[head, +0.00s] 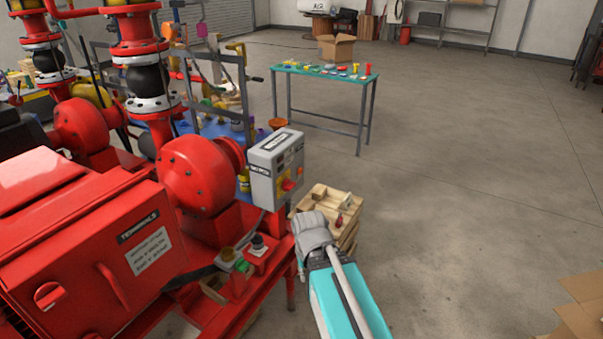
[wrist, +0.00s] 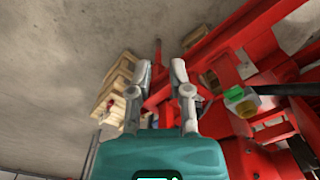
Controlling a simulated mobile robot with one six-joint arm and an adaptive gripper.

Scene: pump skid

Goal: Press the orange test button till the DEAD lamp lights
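No orange test button can be made out for certain in either view. A small device with a green part (head: 241,266) sits low on the red skid, with a yellowish knob (head: 227,254) and a black knob (head: 258,241) beside it. In the wrist view the green part (wrist: 234,94) and a yellowish cap (wrist: 246,108) lie to the right of my gripper (wrist: 161,66), apart from it. My gripper is open and empty, its two grey fingers parted. I cannot read any lamp as DEAD.
A grey box (head: 277,165) with a red and yellow switch stands on the skid's right. A wooden crate (head: 345,203) stands just beyond my wrist. A red TERMINALS cabinet (head: 85,245) is at left. A green-topped table (head: 325,72) stands behind; open floor lies right.

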